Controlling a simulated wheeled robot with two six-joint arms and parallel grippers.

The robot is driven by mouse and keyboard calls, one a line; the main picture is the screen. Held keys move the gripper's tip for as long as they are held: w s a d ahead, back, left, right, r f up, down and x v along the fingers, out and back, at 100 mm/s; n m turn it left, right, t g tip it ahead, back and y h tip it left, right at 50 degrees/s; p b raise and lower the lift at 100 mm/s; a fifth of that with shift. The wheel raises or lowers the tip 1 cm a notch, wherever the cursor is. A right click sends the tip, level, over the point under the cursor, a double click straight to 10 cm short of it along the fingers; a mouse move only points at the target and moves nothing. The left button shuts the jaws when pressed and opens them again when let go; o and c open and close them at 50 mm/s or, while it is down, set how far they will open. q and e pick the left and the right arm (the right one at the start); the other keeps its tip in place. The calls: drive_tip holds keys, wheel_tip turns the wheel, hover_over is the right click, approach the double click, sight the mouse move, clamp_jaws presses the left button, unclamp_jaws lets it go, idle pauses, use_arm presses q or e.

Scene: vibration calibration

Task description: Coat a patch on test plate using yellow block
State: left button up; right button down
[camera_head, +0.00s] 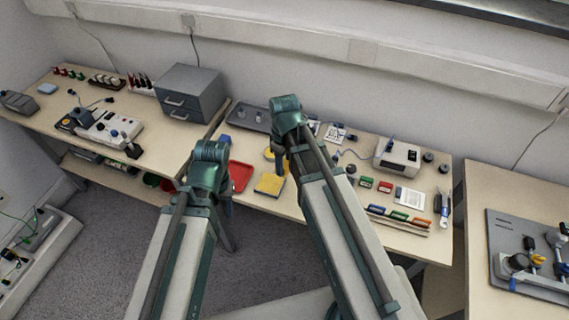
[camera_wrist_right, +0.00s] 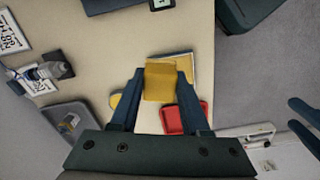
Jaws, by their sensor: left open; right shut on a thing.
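My right gripper (camera_wrist_right: 160,92) is shut on the yellow block (camera_wrist_right: 160,80). In the right wrist view the block covers part of a plate with a pale rim (camera_wrist_right: 193,66) and a yellow face. I take it as the test plate; it shows in the head view (camera_head: 269,186) at the table's front edge, just below my right gripper (camera_head: 281,166). I cannot tell whether block and plate touch. A yellow round item (camera_head: 268,154) lies behind the plate. My left gripper (camera_head: 229,230) hangs in front of the table, open and empty, partly hidden by its own arm.
A red tray (camera_head: 240,176) lies left of the plate, and a grey tray (camera_head: 250,117) is behind. A white instrument (camera_head: 397,157), small coloured boxes (camera_head: 376,186) and a row of coloured items (camera_head: 398,217) are to the right. A grey drawer unit (camera_head: 190,90) stands on the left table.

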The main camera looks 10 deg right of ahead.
wheel_tip(320, 180, up, 3)
drive_tip(key=p, duration=0.3)
drive_tip(key=shift+r, duration=0.1)
idle(0.5)
